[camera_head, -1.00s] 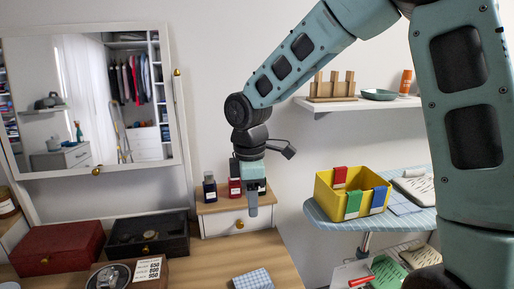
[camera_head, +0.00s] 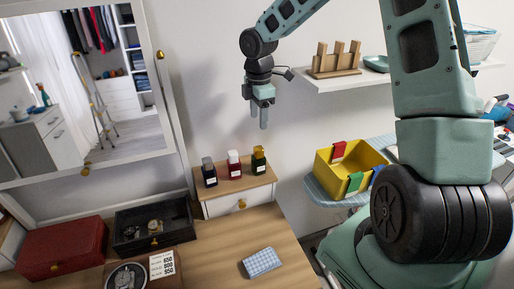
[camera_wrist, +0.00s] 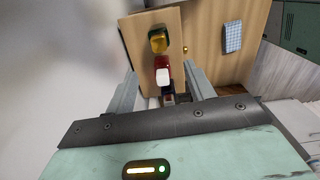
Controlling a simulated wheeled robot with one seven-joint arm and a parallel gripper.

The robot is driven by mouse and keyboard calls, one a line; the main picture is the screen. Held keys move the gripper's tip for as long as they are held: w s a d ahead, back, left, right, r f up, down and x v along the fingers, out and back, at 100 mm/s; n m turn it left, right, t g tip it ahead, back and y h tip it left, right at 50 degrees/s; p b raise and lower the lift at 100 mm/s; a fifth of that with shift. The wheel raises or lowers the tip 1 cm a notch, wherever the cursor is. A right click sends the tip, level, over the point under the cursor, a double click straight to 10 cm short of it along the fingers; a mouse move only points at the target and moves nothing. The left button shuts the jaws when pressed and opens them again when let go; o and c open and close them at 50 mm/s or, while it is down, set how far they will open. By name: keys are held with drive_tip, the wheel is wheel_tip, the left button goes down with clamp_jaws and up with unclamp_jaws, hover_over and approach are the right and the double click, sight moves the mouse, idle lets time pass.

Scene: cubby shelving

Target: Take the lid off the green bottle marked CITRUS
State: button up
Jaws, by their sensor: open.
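The green bottle (camera_head: 259,165) stands upright at the right end of a row of 3 small bottles, with its yellow-gold lid (camera_head: 258,150) on. Its label is too small to read. In the wrist view its yellow lid (camera_wrist: 158,44) shows beyond the fingertips. My gripper (camera_head: 264,122) points down, open and empty, above the bottles and apart from them. In the wrist view its two fingers (camera_wrist: 162,72) are spread, with the red bottle's white lid between them in the picture.
The red bottle (camera_head: 234,170) and a dark bottle with a grey lid (camera_head: 210,178) stand left of the green one on a small wooden-topped drawer unit (camera_head: 235,187). A mirror (camera_head: 90,90), a yellow bin (camera_head: 332,175) and a shelf (camera_head: 355,78) are around. A checked cloth (camera_head: 262,262) lies in front.

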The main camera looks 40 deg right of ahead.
drive_tip(key=p, duration=0.1)
hover_over(259, 148)
wheel_tip(259, 148, down, 8)
drive_tip(key=shift+a+r, duration=0.15)
drive_tip(key=shift+f+p, duration=1.2)
drive_tip(key=shift+f, duration=1.4)
drive_tip(key=c, duration=1)
